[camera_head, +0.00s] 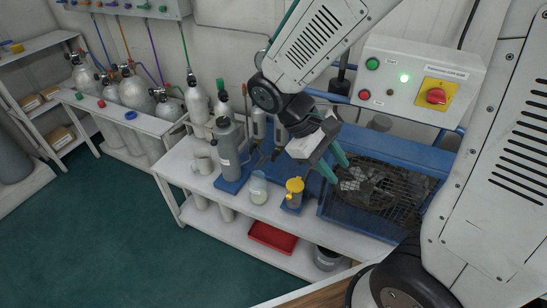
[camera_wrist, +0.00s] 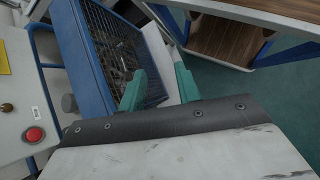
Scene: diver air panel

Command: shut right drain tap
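My gripper (camera_head: 333,162) has two teal fingers, apart with nothing between them. It hangs above the left part of the blue-framed compressor cage (camera_head: 392,180). In the wrist view my gripper (camera_wrist: 160,86) is open, with the cage (camera_wrist: 122,62) behind and left of its fingers. I cannot make out the right drain tap for certain. Two slim grey upright cylinders, a left one (camera_head: 259,124) and a right one (camera_head: 280,132), stand at the back of the bench, left of my gripper. Small dark fittings show below them, partly hidden by my gripper, and their handle positions cannot be told.
On the white bench (camera_head: 180,172) stand a grey bottle (camera_head: 229,150), a clear jar (camera_head: 258,187) and a yellow-topped container (camera_head: 294,190). A control box (camera_head: 420,82) with a red knob hangs above the cage. A red tray (camera_head: 272,237) sits on the lower shelf. The green floor is clear at left.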

